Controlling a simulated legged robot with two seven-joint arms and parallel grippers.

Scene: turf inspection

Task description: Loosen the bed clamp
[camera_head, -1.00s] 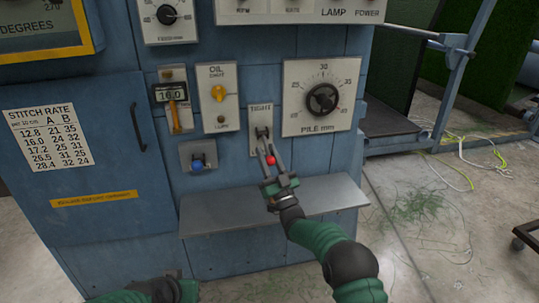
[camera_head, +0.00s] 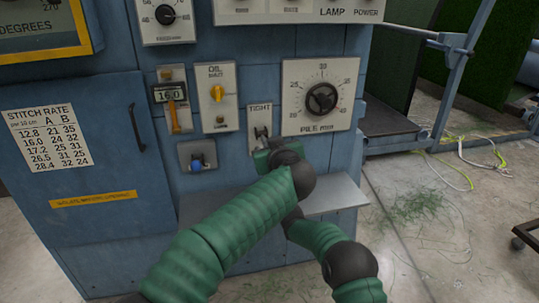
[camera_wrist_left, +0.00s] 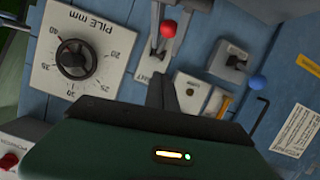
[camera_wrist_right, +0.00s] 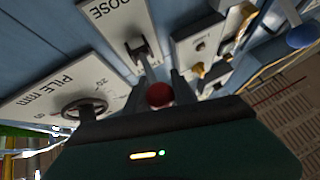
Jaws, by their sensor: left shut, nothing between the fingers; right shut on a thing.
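The clamp lever (camera_wrist_right: 147,70) stands out from its pale plate (camera_head: 260,114), which is marked TIGHT at the top; in the right wrist view the other end reads partly as LOOSE. Its red knob (camera_wrist_right: 160,95) lies between the fingers of my right gripper (camera_wrist_right: 158,88), which is shut on it. The knob also shows in the left wrist view (camera_wrist_left: 168,28). My left gripper (camera_wrist_left: 161,88) is shut and empty, close to the same plate and apart from the knob. In the head view my left arm and wrist cover the knob and most of the right gripper.
The pile dial (camera_head: 321,99) is right of the plate. A grey shelf (camera_head: 335,196) juts out below.

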